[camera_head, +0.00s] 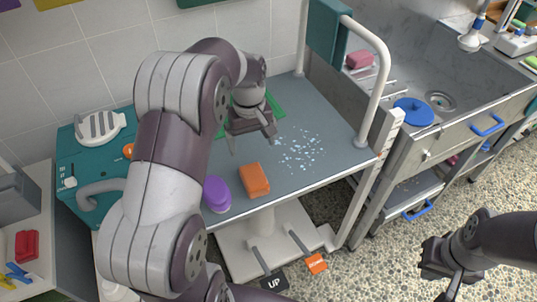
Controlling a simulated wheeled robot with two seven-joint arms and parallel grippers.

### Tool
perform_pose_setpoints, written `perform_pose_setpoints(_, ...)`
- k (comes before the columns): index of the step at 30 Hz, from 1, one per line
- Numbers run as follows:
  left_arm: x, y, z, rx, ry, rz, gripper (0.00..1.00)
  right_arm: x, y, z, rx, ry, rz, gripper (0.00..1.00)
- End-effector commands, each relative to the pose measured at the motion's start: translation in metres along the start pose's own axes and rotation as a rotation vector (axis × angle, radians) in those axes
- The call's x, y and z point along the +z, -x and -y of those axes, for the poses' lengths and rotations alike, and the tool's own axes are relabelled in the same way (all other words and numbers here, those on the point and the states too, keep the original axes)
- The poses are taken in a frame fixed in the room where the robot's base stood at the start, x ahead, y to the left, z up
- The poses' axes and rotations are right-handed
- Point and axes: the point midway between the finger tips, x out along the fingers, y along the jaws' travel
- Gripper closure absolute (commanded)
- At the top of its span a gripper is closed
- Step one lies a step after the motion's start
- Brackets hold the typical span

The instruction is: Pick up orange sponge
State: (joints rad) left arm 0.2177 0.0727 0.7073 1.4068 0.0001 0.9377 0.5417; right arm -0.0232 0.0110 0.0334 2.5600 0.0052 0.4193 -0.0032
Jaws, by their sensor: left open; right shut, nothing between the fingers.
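The orange sponge (254,179) lies on the grey table top (325,120) near its front edge, just right of a purple round object. My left gripper (251,147) hangs above the table, behind the sponge and apart from it. It is open and points down, with nothing seen in it. My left arm covers the left part of the table. My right gripper (449,288) is low at the bottom right, over the speckled floor, away from the table. It is shut and empty.
The purple round object (216,194) stands close left of the sponge. White crumbs (302,150) are scattered to the right. A green item (274,104) lies behind my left gripper. A white rail (384,70) bounds the table's right side. A metal sink (450,75) is further right.

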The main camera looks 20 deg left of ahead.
Motion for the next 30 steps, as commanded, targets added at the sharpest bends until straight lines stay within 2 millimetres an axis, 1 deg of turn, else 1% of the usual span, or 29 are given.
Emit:
perform_pose_setpoints(2,0.004,-0.006,0.003,-0.011,0.029,0.018,0.04,0.000,-0.001,0.000,0.000,0.000,0.000,1.00)
perform_pose_setpoints(4,0.005,-0.019,0.003,-0.013,0.039,0.020,0.04,0.000,-0.001,0.000,0.000,0.000,0.000,1.00)
perform_pose_setpoints(9,0.005,-0.058,0.003,-0.012,0.037,0.018,0.04,0.000,-0.001,0.000,0.000,0.000,0.000,1.00)
perform_pose_setpoints(14,0.005,-0.077,0.003,-0.011,0.036,0.017,0.04,0.000,-0.001,0.000,0.000,0.000,0.000,1.00)
perform_pose_setpoints(21,0.004,-0.120,0.003,-0.010,0.035,0.016,0.04,0.000,0.000,0.000,0.000,0.000,0.000,1.00)
perform_pose_setpoints(24,0.005,-0.128,0.003,-0.010,0.035,0.015,0.04,0.000,0.000,0.000,0.000,0.000,0.000,1.00)
perform_pose_setpoints(30,0.004,-0.128,0.003,-0.009,0.035,0.014,0.04,0.000,0.000,0.000,0.000,0.000,0.000,1.00)
